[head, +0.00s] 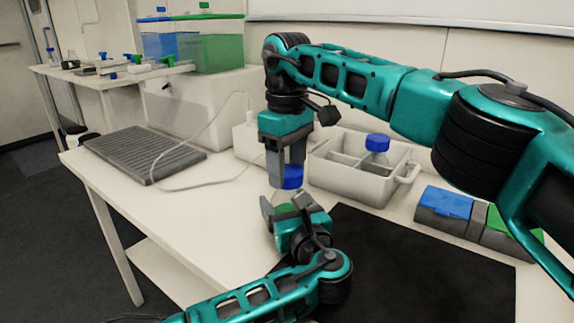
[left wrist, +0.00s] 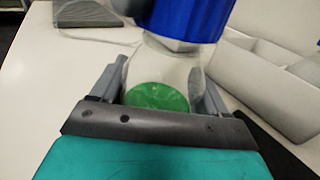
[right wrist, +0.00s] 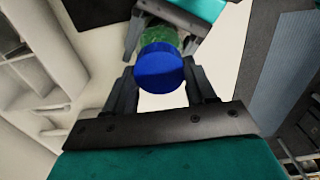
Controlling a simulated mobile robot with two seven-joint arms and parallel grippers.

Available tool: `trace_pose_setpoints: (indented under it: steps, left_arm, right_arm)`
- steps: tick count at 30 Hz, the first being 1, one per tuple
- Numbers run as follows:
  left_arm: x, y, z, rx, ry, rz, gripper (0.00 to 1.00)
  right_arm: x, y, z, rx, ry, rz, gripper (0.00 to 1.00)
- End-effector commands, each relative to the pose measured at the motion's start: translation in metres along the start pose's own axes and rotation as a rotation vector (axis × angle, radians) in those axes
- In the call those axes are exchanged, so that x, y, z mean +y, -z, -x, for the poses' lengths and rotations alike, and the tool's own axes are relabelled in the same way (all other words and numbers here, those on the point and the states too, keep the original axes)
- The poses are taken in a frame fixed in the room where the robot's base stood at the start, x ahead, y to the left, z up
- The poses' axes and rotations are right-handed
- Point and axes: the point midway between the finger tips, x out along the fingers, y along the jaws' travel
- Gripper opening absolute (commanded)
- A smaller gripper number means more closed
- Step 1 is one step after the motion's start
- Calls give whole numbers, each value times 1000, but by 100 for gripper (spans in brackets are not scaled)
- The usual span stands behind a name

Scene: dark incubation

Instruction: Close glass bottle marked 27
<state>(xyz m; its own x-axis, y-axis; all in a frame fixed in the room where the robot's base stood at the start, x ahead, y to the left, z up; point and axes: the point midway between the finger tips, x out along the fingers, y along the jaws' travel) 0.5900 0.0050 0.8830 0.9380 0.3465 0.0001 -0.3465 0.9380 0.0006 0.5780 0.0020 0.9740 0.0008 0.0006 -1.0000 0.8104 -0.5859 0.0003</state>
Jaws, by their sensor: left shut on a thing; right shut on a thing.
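A glass bottle (left wrist: 160,68) with green contents (left wrist: 158,97) is between the fingers of my left gripper (head: 287,209), which is shut on its body. A blue cap (head: 291,177) is at the bottle's mouth; it also shows large in the left wrist view (left wrist: 190,18). My right gripper (head: 287,165) comes from above and is shut on the blue cap, which sits between its fingers in the right wrist view (right wrist: 160,66). I cannot tell whether the cap is fully seated. No number is readable on the bottle.
A white divided caddy (head: 345,182) behind the grippers holds another blue-capped bottle (head: 377,150). Blue and green lidded boxes (head: 446,203) stand at the right. A grey ribbed mat (head: 140,152) and a white cable lie at the left. A black mat (head: 400,265) covers the front.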

Motion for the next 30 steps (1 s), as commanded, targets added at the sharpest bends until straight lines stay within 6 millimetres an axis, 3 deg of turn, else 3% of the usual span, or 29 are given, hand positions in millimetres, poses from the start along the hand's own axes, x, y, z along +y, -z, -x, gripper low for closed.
trace_pose_setpoints:
  steps: [3,4,11,19,30]
  left_arm:
    - [0,1,0,1,-1,-1,0]
    - [0,1,0,1,-1,-1,0]
    - [0,1,0,1,-1,-1,0]
    - [0,1,0,1,-1,-1,0]
    - [0,1,0,1,-1,-1,0]
  right_arm:
    - [0,0,1,0,0,2,27]
    - [0,0,1,0,0,2,57]
    - [0,0,0,0,0,3,79]
    - [0,0,2,1,0,4,81]
    - [0,0,44,1,0,3,81]
